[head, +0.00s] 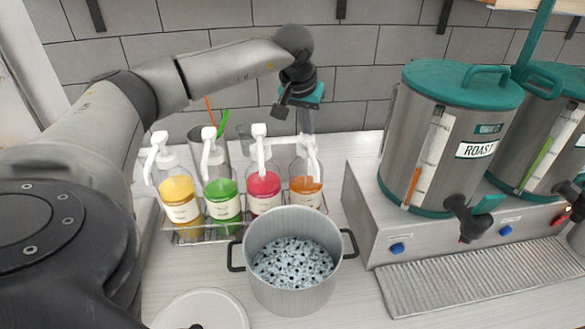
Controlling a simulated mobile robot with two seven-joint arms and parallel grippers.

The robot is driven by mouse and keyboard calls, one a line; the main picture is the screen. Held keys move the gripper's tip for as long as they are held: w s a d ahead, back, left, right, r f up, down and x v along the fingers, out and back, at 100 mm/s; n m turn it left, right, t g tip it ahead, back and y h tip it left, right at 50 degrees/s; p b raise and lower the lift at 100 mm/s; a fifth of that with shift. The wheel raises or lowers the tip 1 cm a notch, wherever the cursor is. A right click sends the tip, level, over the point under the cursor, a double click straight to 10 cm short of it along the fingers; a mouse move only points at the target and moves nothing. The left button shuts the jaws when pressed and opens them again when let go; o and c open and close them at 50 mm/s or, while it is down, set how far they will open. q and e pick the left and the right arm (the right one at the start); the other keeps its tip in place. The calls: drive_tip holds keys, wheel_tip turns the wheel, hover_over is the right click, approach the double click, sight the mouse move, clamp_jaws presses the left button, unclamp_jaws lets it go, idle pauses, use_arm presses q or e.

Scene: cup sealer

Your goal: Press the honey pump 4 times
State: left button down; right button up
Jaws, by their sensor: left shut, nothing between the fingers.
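Several pump bottles stand in a row in a wire rack. The rightmost bottle (306,187) holds amber-orange syrup that looks like honey; its label is too small to read. Its white pump head (308,147) stands up on the bottle. My left gripper (307,128) points down right above this pump, shut and empty. Its fingertips are very close to the pump head; I cannot tell whether they touch. My right gripper is not in view.
Yellow (178,196), green (221,197) and pink-red (263,190) bottles share the wire rack (190,238). A steel pot (290,285) with dark pearls stands close in front. A steel drink dispenser (445,150) is at right. A white round lid (205,311) lies at front left.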

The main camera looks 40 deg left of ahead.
use_arm(q)
drive_tip(key=shift+s+f, duration=0.1)
drive_tip(key=shift+f, duration=0.15)
drive_tip(key=shift+r+p, duration=1.2)
drive_tip(key=shift+r, duration=0.1)
drive_tip(key=shift+r+p, duration=0.4)
drive_tip(key=shift+r, duration=0.65)
drive_tip(key=shift+f, duration=0.15)
drive_tip(key=shift+f+b, duration=1.45)
drive_tip(key=shift+f, duration=0.8)
